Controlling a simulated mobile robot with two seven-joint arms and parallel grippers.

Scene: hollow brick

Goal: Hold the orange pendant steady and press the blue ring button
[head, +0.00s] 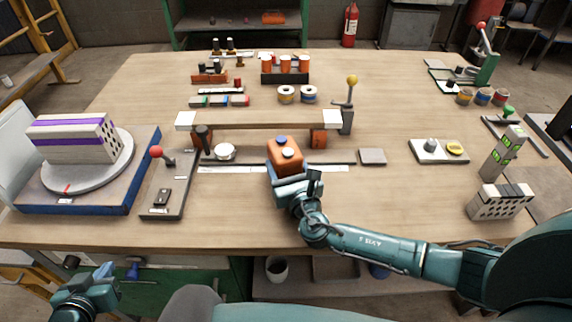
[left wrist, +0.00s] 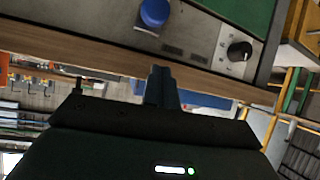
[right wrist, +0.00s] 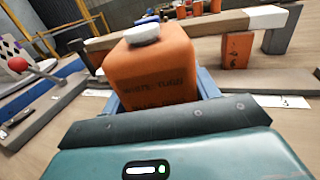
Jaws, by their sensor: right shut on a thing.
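The orange pendant (head: 285,156) stands near the middle of the table. Its top carries a blue button (head: 281,140) at the back and a white button (head: 288,153) nearer me; I cannot make out a ring. My right gripper (head: 291,180) is shut on the pendant from the near side; its fingers flank the orange body (right wrist: 152,75) in the right wrist view. My left gripper (head: 104,270) is below the table's front edge at lower left, away from the pendant. Its fingers (left wrist: 162,82) are together and empty.
A blue knob (left wrist: 154,13) and a black knob (left wrist: 240,50) sit on a panel near my left gripper. A beam on orange blocks (head: 255,120) stands behind the pendant. A red-balled lever (head: 156,153) and a turntable (head: 85,170) are left. Bare tabletop (head: 400,200) lies right.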

